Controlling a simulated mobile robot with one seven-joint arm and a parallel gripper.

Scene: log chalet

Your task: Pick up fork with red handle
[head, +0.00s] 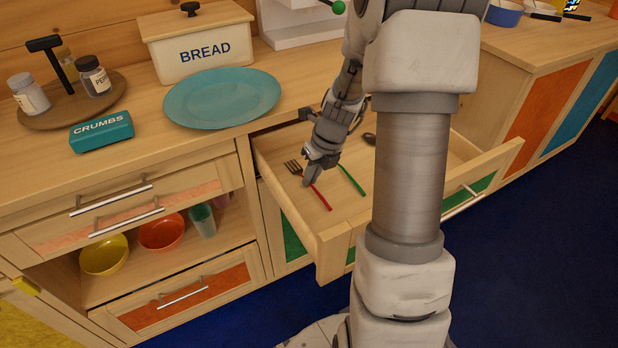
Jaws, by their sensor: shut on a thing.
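The fork with the red handle (321,197) lies in the open drawer (333,228), its dark tines toward the upper left and its red handle toward the lower right. My gripper (308,181) reaches down into the drawer and is shut on the fork near where the handle meets the metal. The fork looks at or very near the drawer floor; I cannot tell whether it is lifted. The gripper hides a middle part of the fork.
A green-handled utensil (351,180) lies just right of the fork, its head hidden by my gripper. A dark utensil end (369,138) shows farther back in the drawer. The drawer walls stand around. A teal plate (222,98) and bread box (201,48) sit on the counter.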

